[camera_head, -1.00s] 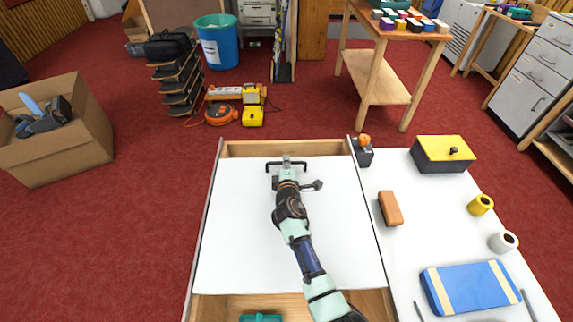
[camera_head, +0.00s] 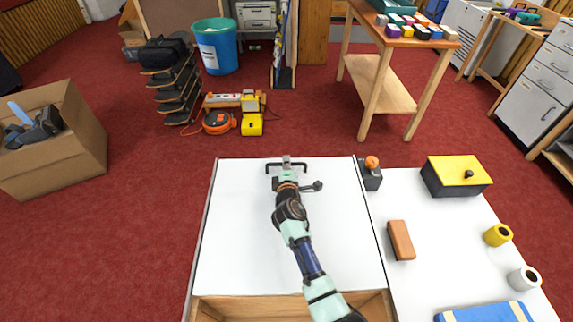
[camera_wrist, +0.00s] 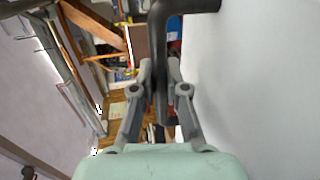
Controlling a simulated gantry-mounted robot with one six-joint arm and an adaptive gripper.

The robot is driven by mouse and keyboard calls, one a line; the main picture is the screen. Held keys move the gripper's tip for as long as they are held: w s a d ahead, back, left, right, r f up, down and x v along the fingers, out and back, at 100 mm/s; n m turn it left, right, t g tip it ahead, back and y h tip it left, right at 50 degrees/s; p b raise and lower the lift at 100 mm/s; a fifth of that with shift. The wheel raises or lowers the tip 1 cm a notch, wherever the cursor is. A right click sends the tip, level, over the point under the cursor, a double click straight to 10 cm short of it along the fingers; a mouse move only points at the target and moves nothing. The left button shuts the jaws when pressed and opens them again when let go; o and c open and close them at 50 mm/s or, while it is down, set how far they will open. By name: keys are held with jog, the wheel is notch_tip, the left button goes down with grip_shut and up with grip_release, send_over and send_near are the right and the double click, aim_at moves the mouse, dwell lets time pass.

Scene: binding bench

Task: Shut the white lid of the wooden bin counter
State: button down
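The white lid (camera_head: 240,230) is a flat panel over the wooden bin counter (camera_head: 260,308). In the head view its far edge lies at the far end of the counter, where no wood frame shows beyond it. At the near end a strip of open wooden bin shows. A black bar handle (camera_head: 268,168) stands near the lid's far edge; it also shows in the wrist view (camera_wrist: 158,35). My gripper (camera_head: 287,171) is at the handle's middle. In the wrist view its fingers (camera_wrist: 160,85) are closed around the bar, one on each side.
A white worktop at right holds an orange-knobbed device (camera_head: 371,175), a brown block (camera_head: 401,240), a yellow-topped box (camera_head: 457,177) and tape rolls (camera_head: 498,235). A blue case (camera_head: 485,312) lies at its near edge. Beyond the counter is red floor with tools.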

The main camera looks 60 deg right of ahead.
jog(key=c, duration=1.2)
grip_release()
jog(key=shift+w+d, duration=0.1)
jog(key=shift+d, duration=0.1)
jog(key=shift+a, duration=0.1)
jog(key=v, duration=1.2)
